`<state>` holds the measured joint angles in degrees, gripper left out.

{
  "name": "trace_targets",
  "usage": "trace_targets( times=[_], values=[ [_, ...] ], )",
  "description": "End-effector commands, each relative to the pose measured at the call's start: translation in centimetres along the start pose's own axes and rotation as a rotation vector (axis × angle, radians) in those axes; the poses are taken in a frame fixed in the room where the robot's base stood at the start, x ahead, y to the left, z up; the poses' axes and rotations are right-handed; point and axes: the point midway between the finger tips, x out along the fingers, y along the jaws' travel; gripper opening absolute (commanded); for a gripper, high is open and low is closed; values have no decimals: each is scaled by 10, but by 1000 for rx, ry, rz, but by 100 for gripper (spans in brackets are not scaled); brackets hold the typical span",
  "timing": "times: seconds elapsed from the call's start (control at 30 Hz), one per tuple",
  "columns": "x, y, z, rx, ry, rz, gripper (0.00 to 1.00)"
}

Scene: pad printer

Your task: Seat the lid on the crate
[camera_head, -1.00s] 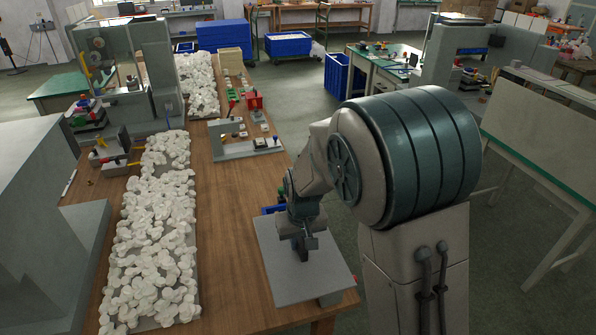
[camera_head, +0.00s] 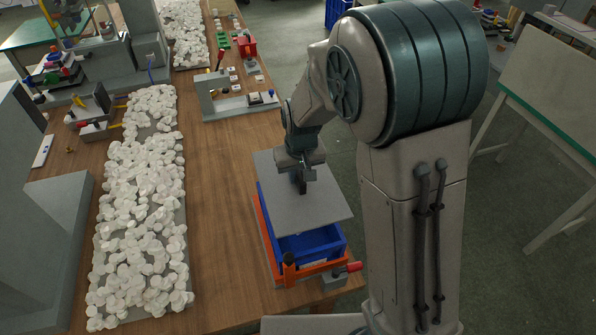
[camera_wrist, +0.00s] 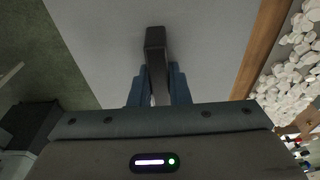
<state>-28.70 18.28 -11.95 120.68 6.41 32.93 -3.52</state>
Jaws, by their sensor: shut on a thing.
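The lid (camera_head: 322,206) is a flat grey panel with a dark upright handle (camera_wrist: 155,40). My gripper (camera_head: 302,180) is shut on that handle; the wrist view shows its blue-grey fingers (camera_wrist: 158,88) on either side of it. The blue crate (camera_head: 312,243) sits in an orange frame (camera_head: 262,228) at the table's near right. The lid hangs over the crate's far part, set back and askew to it. The crate's near end shows open below the lid's near edge. The lid hides the crate's far end, and the gap between them is hard to judge.
A red-handled clamp (camera_head: 346,268) and a dark-topped post (camera_head: 289,268) stand at the frame's near end. A tray heaped with white pieces (camera_head: 140,220) lies to the left. A grey fixture (camera_head: 236,99) stands behind. Bare wooden table (camera_head: 217,190) lies between tray and crate.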

Motion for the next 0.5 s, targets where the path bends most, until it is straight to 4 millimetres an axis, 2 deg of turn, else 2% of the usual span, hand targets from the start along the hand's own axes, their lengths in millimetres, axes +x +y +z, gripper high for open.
trace_targets(
  times=[0.23, 0.5],
  values=[
    [8, 0, 2, -1, 0, 0, 0],
    [32, 0, 6, -1, 0, 0, 0]
  ],
)
